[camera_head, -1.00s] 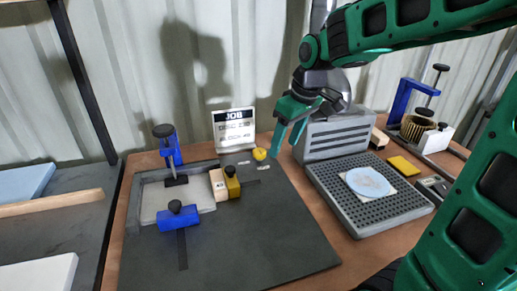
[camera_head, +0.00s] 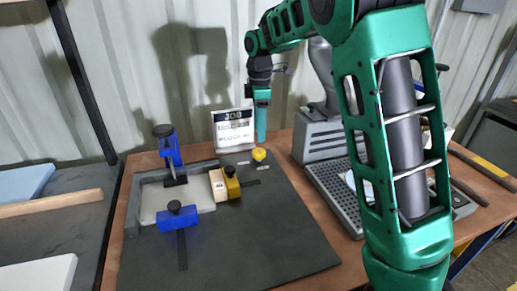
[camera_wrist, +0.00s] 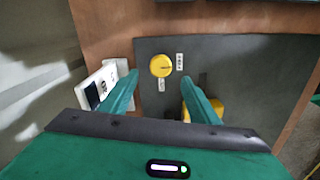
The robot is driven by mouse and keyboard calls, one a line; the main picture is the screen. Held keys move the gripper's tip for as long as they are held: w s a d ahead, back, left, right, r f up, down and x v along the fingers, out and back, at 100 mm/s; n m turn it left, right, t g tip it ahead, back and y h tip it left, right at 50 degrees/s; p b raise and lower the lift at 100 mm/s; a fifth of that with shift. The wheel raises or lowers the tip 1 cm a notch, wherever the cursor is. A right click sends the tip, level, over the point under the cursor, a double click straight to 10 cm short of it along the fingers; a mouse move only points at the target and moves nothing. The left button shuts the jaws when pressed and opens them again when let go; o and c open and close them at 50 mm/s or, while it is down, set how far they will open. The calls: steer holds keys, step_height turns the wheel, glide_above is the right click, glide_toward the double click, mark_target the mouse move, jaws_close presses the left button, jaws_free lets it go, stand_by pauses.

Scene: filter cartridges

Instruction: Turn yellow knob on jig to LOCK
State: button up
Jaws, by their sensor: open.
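The yellow knob (camera_head: 259,154) sits at the back edge of the dark jig plate (camera_head: 250,240), near the job sign. In the wrist view the round yellow knob (camera_wrist: 161,66) shows from above, with a dark slot line and small white labels beside and below it. My gripper (camera_head: 261,138) points down just above and behind the knob in the head view. In the wrist view my gripper (camera_wrist: 160,88) is open, its two green fingers apart with the knob seen between and beyond their tips. Nothing is held. The label text is too small to read.
The job sign (camera_head: 233,130) stands close to the left of my gripper. Blue clamps (camera_head: 178,219) and a yellow block (camera_head: 232,183) stand on the plate to the left. A perforated tray (camera_head: 325,185) lies to the right. The plate's front is clear.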

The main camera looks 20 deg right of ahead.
mark_target(259, 150)
step_height(259, 150, down, 8)
steer(key=shift+f, duration=0.1)
steer(key=shift+c, duration=0.5)
steer(key=c, duration=0.9)
